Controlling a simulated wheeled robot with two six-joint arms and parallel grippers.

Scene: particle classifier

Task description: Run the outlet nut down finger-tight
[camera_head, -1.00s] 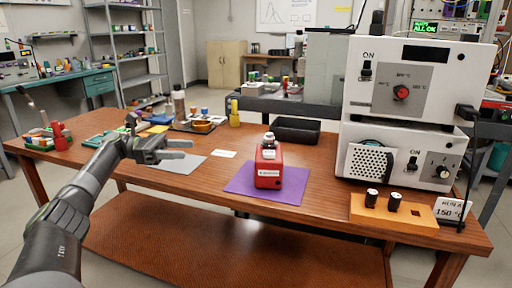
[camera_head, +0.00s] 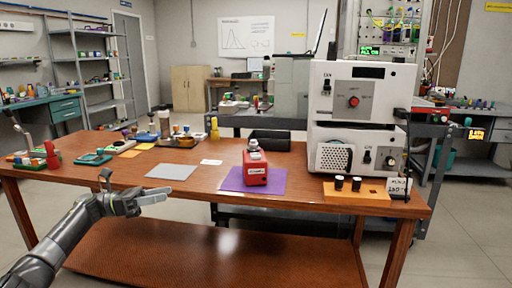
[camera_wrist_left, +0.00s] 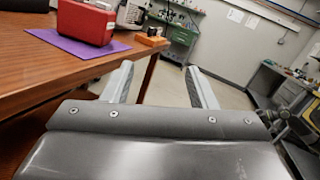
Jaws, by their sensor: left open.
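A red box-shaped unit (camera_head: 256,174) with a white label stands upright on a purple mat (camera_head: 231,181) in the head view. A pale, dark-banded fitting (camera_head: 253,147) sits on its top; I cannot tell which part is the outlet nut. The red unit and mat (camera_wrist_left: 70,46) also show at the upper left of the left wrist view, with the unit's top cut off. My left gripper (camera_head: 166,196) is open and empty, near the table's front edge, left of the unit and well apart from it. My right gripper is not in view.
A grey sheet (camera_head: 172,171) and a white card (camera_head: 211,162) lie left of the mat. A black tray (camera_head: 270,141) is behind it. Stacked white instruments (camera_head: 360,105) and an orange block (camera_head: 357,194) with black knobs stand right. The wooden front edge is clear.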

